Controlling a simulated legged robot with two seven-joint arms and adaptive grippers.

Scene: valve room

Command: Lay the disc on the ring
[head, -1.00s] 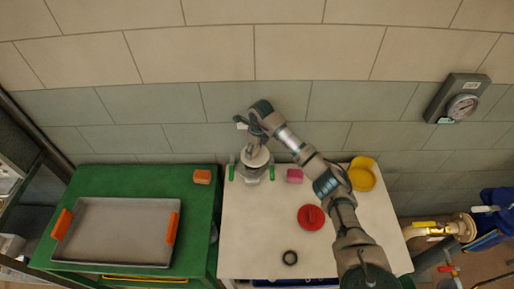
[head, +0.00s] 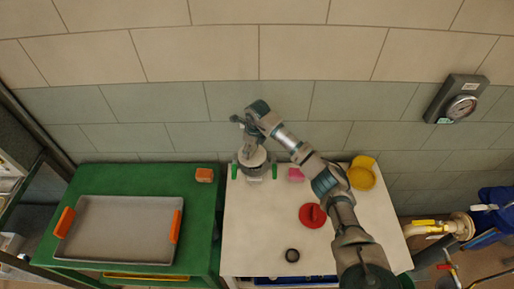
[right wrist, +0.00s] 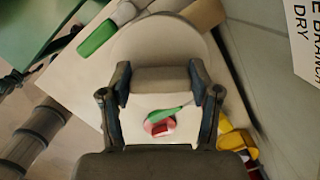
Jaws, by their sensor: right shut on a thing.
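My right gripper (head: 252,140) is shut on a pale, round disc (head: 254,160) at the back left of the white table. In the right wrist view the gripper (right wrist: 162,90) grips a raised block on the disc (right wrist: 155,40). A grey ring-like fixture (head: 256,176) with upright green pieces at its sides is below the disc and mostly hidden by it. I cannot tell whether the disc touches the fixture or hangs just above it.
A green table (head: 206,225) at left bears a grey tray (head: 120,198) and an orange block (head: 204,175). A tiled wall stands close behind.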

